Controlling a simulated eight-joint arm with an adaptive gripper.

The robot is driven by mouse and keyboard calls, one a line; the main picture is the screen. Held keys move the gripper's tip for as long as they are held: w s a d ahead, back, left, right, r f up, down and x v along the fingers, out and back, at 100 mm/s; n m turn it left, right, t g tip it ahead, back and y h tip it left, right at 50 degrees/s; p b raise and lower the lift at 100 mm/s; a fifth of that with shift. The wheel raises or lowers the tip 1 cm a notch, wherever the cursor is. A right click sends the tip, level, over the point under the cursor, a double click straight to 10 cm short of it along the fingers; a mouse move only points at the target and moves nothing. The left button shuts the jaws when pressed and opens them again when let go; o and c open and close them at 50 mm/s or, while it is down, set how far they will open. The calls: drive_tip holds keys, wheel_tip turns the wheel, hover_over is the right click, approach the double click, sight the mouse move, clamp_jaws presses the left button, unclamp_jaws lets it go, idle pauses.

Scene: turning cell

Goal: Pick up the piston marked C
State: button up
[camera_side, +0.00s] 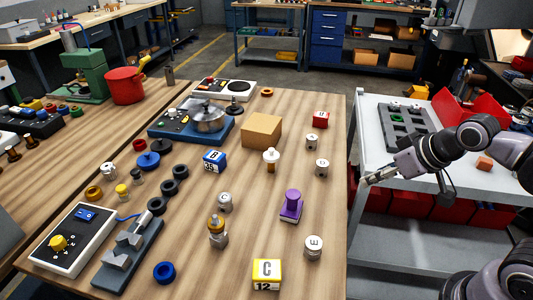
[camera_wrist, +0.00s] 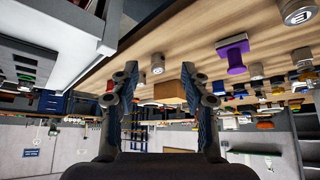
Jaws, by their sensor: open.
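Several small metal pistons with marks on their tops stand upright on the wooden table. In the side view, one piston (camera_side: 312,141) and another piston (camera_side: 322,168) stand near its right edge, a third (camera_side: 225,202) near the middle, and a lettered one (camera_side: 313,246) toward the front. I cannot read which piston bears C; the front one's mark looks like E or M. My gripper (camera_side: 369,180) is open and empty beside the table's right edge, apart from every piston. In the wrist view my gripper's fingers (camera_wrist: 159,68) are spread, with a piston (camera_wrist: 157,64) farther off between them.
A yellow block marked C 12 (camera_side: 267,274) sits at the table's front. A purple stand (camera_side: 291,206), a cardboard box (camera_side: 262,131) and a red block (camera_side: 320,119) are near the pistons. The white cart (camera_side: 376,140) stands right of the table (camera_side: 335,200).

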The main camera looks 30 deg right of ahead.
idle(0.3)
drive_tip(key=w+a+r+m+g, duration=0.2)
drive_tip(key=w+a+r, duration=0.2)
drive_tip(key=w+a, duration=0.15)
drive_tip(key=m+g+h, duration=0.2)
drive_tip(key=m+h, duration=0.1)
drive_tip(key=m, duration=0.3)
approach(224, 198)
drive_tip(key=x, duration=1)
drive_tip(key=shift+w+d+f, duration=0.1)
drive_tip(key=shift+d+f, duration=0.05)
drive_tip(key=shift+f, duration=0.1)
clamp_jaws()
